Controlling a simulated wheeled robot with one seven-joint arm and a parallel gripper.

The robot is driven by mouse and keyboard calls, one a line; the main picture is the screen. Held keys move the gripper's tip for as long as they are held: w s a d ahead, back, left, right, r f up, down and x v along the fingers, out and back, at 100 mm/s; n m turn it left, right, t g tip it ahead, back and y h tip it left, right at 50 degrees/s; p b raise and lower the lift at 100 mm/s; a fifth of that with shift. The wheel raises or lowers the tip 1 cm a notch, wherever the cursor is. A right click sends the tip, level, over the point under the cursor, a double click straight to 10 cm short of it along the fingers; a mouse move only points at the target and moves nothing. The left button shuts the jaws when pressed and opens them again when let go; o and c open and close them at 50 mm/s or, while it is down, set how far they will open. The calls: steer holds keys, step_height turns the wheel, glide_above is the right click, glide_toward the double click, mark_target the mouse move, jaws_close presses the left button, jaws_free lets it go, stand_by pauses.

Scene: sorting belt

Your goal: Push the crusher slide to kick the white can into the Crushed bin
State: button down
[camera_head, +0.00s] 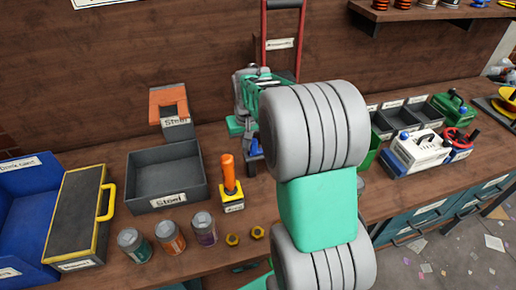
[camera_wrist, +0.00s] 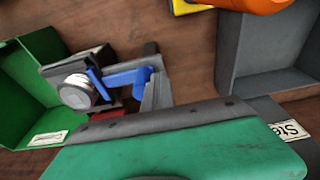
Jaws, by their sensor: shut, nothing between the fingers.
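The white can (camera_wrist: 76,92) lies on its side in a dark holder in the wrist view, with its round end showing. The blue slide (camera_wrist: 125,75) of the crusher is just right of it. In the head view a small blue part (camera_head: 253,149) shows beside my arm, and my arm hides the can. The green bin (camera_wrist: 28,85) stands left of the can in the wrist view; its label is too blurred to read. My gripper (camera_head: 243,124) is shut and empty, close to the crusher. Its green body fills the bottom of the wrist view.
A grey Steel bin (camera_head: 148,191) stands left of the crusher. An orange-handled object on a yellow base (camera_head: 232,206), several cans (camera_head: 171,238) and two brass nuts (camera_head: 232,239) stand near the front edge. My arm covers the middle of the head view.

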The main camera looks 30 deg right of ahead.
steer(key=shift+s+d, duration=0.25)
steer(key=shift+d, duration=1.05)
steer(key=shift+s+d, duration=0.3)
steer(key=shift+d, duration=1)
steer(key=shift+s+d, duration=0.25)
steer(key=shift+d, duration=1.05)
steer(key=w+a, duration=0.2)
steer(key=a, duration=0.8)
step_height(320, 180, up, 8)
steer(key=p, duration=0.5)
